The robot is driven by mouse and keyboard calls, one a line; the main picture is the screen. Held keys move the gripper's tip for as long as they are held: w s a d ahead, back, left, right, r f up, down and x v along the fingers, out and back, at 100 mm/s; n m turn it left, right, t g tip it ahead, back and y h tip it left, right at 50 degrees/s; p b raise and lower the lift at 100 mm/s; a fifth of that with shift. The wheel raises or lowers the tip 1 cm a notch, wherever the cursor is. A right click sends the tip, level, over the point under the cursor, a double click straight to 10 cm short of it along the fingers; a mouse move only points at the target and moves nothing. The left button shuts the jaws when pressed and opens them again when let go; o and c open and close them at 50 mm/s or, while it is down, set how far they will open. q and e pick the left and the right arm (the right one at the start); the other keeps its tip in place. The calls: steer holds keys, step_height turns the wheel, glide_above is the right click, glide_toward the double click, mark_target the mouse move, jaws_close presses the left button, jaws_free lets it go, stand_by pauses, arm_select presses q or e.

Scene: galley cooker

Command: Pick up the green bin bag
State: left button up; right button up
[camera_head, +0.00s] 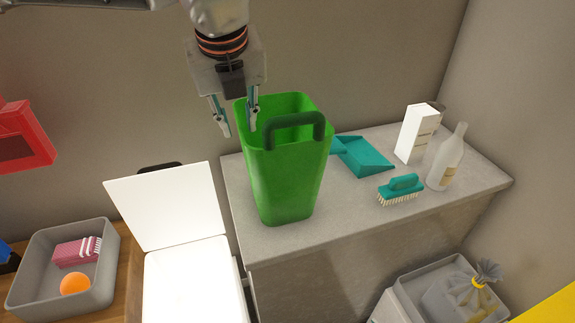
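A green bin bag (285,180), shaped like an open-topped tote, stands upright on the grey counter. Its dark green handle (297,124) arches over the near rim. My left gripper (239,131) points down at the bag's upper left rim, fingers spread. Its right finger overlaps the rim in the picture and its left finger is outside it. I cannot tell whether either finger touches the bag. Nothing shows between the fingers. My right gripper is not in view.
The grey counter (345,205) also carries a teal dustpan (362,157), teal brush (401,189), white carton (416,134) and bottle (446,158). A white open-lidded box (190,285) stands left. A grey tray (40,240) is far left. A tied grey bag (465,295) is lower right.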

arm_select(q)
steer(key=shift+s+p+x, duration=0.15)
steer(key=shift+p+x, duration=0.1)
steer(key=shift+x, duration=1.7)
steer(key=shift+s+p+x, duration=0.15)
steer(key=shift+p+x, duration=0.05)
steer(key=shift+x, duration=1.8)
steer(key=shift+d, duration=0.2)
steer(key=shift+c, duration=0.4)
jaws_close()
